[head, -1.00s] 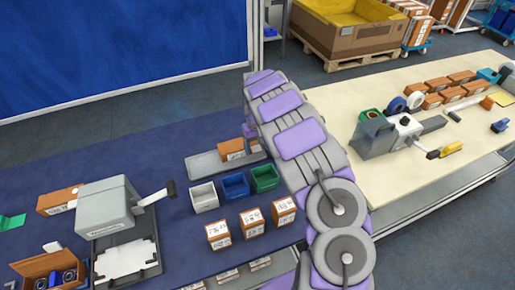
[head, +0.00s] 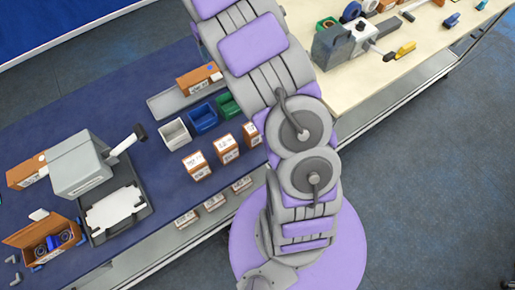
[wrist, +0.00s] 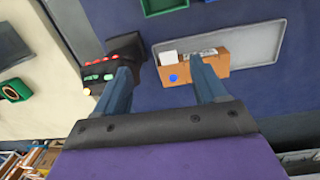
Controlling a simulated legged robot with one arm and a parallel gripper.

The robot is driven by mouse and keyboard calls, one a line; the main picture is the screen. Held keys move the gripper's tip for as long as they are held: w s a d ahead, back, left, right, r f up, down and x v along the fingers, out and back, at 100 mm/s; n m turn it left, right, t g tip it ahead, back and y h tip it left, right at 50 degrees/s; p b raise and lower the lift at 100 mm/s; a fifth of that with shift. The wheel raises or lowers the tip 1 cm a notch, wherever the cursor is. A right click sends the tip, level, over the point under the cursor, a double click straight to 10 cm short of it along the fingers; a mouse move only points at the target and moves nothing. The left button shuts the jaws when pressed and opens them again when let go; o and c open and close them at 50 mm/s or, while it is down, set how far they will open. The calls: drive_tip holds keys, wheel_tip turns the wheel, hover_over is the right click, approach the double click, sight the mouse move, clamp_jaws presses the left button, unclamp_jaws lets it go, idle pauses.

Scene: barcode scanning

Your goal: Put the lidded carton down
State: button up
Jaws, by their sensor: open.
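A brown carton (head: 196,80) with a white label and a blue dot rests on a shallow grey tray (head: 165,104) on the blue bench. In the wrist view the carton (wrist: 217,66) lies along one edge of the tray (wrist: 262,42). My gripper (wrist: 161,66) is open, its two fingers apart. The right finger overlaps the carton in the picture; I cannot tell whether it touches. The left finger is off the carton, in front of a dark device. In the head view my arm runs out of the top edge, so my gripper does not show there.
The dark device (wrist: 125,47) has coloured buttons. White (head: 175,134), blue (head: 203,117) and green (head: 228,105) bins stand beside the tray, with several labelled cartons (head: 197,166) in front. A grey machine (head: 80,165) stands left. Much of the tray is bare.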

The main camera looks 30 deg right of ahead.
drive_tip(key=s+a+r+m, duration=0.1)
drive_tip(key=s+a+r, duration=0.1)
drive_tip(key=s+r, duration=0.5)
drive_tip(key=s+a+r, duration=0.2)
drive_tip(key=s, duration=0.9)
drive_tip(key=s+a, duration=0.3)
drive_tip(key=s, duration=0.8)
drive_tip(key=s+a+f+n+g, duration=0.1)
drive_tip(key=s+a, duration=0.3)
drive_tip(key=s, duration=0.8)
drive_tip(key=shift+s+a+n+y, duration=0.15)
drive_tip(key=shift+a+n+y, duration=0.05)
drive_tip(key=shift+n+y, duration=0.1)
drive_tip(key=shift+f, duration=0.1)
